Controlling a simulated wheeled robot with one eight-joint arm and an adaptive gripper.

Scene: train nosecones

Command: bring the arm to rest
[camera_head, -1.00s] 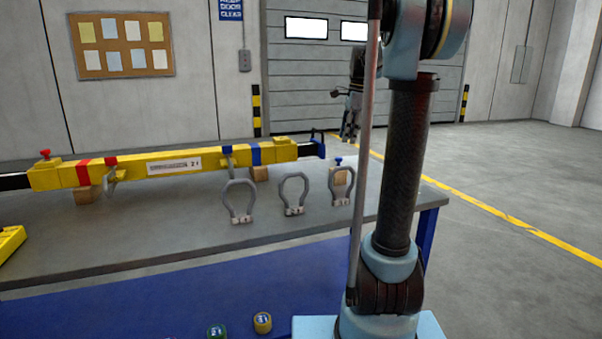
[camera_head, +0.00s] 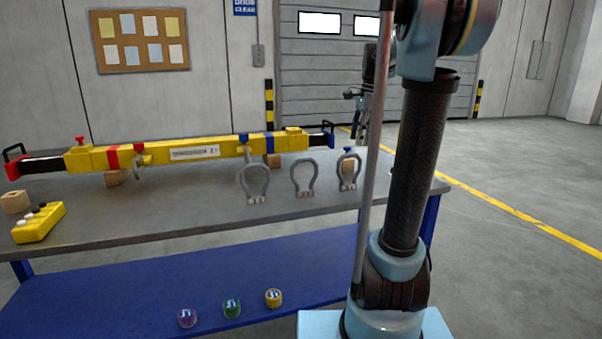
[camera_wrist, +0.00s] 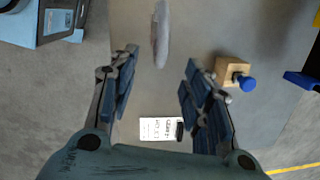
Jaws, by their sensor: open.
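My gripper (camera_wrist: 160,72) is open in the wrist view, with its two blue-padded fingers spread and nothing between the tips. In the head view, my gripper (camera_head: 361,112) hangs above the right end of the workbench, partly hidden behind my own arm. A grey shackle (camera_wrist: 161,35) shows nearly edge-on beyond the fingertips in the wrist view, apart from them. In the head view, a left shackle (camera_head: 256,184), a middle shackle (camera_head: 304,179) and a right shackle (camera_head: 349,173) stand upright on the bench. A wooden block with a blue pin (camera_wrist: 234,72) lies right of the fingers.
A yellow beam (camera_head: 200,152) rests on wooden blocks along the bench (camera_head: 180,223). A yellow holder (camera_head: 38,223) sits at the left end. Purple (camera_head: 187,318), green (camera_head: 232,308) and yellow (camera_head: 273,298) round items lie on the blue lower shelf. Floor at the right is clear.

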